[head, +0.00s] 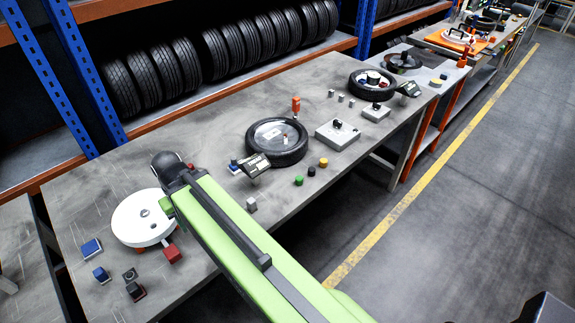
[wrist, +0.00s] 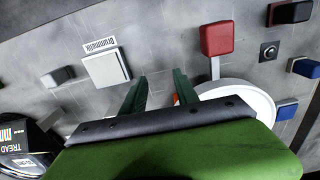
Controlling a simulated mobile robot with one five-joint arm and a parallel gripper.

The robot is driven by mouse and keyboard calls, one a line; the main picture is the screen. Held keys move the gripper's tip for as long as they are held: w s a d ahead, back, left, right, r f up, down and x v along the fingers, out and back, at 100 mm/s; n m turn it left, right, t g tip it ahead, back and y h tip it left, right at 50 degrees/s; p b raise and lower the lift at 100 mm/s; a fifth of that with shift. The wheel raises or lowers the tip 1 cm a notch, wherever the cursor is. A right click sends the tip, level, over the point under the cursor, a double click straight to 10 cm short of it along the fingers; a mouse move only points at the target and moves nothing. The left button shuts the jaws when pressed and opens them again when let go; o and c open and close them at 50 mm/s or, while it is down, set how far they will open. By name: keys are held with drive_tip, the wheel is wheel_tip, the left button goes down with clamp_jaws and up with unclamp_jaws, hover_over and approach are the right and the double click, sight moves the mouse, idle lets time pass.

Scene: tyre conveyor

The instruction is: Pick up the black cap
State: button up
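The black cap (head: 311,171) is a small dark cylinder on the grey workbench, between a green cap (head: 299,180) and a yellow cap (head: 323,162), in the head view. I do not see it in the wrist view. My gripper (head: 167,206) is above the left part of the bench, by the white disc (head: 128,222), well left of the cap. In the wrist view, my gripper (wrist: 160,88) shows two dark green fingers standing apart with nothing between them. My own arm hides part of the bench in the head view.
A tyre (head: 291,155) with a tilted display lies left of the caps; a grey box (head: 338,134) stands behind them. A red block (head: 172,253) and several blue and black blocks are at the near left. The bench's front edge is close to the caps.

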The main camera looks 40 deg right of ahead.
drive_tip(key=shift+w+a+r, duration=0.1)
drive_tip(key=shift+w+a, duration=0.05)
drive_tip(key=shift+a, duration=0.25)
